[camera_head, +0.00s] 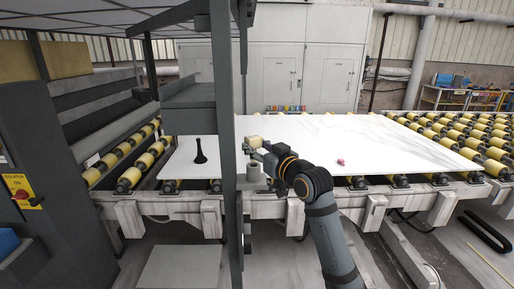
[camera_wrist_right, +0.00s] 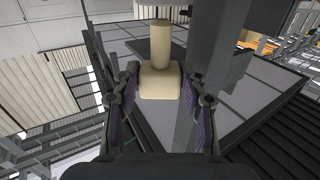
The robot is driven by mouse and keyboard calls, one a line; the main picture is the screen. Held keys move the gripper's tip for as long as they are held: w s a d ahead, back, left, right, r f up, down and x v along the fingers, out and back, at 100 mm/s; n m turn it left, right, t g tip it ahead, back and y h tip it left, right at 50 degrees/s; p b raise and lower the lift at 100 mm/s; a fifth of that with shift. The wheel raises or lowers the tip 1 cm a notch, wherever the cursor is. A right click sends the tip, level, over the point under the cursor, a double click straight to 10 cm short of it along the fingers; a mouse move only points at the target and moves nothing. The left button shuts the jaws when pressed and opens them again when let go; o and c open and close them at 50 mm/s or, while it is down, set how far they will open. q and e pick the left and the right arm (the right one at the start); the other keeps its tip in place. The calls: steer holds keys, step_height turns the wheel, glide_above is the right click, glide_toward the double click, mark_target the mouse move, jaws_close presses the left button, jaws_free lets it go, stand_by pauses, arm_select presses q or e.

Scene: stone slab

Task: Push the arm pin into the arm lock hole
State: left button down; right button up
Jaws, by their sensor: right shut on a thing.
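The arm pin (camera_wrist_right: 160,80) is a beige block with a round peg, seen in the right wrist view. My right gripper (camera_wrist_right: 159,92) is shut on its block, with a finger on each side, and the peg points away from the gripper. In the head view the pin (camera_head: 255,141) shows small and pale at the tip of my right gripper (camera_head: 257,147), just right of a dark upright post and above the white slab's level. I cannot make out the arm lock hole in either view. My left gripper is not in view.
The dark upright post (camera_head: 226,130) stands close left of the gripper. A large white slab (camera_head: 400,150) lies on yellow rollers (camera_head: 460,135). A black cone-shaped object (camera_head: 200,150) and a small pink thing (camera_head: 340,162) are on the slab. White cabinets (camera_head: 285,75) stand behind.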

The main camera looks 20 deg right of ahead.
mark_target(257, 168)
steer(key=shift+p, duration=0.55)
stand_by(1.1)
steer(key=shift+f+b, duration=1.9)
steer(key=shift+f, duration=0.95)
steer(key=o, duration=1.4)
steer(key=v, duration=0.7)
steer(key=shift+s, duration=0.25)
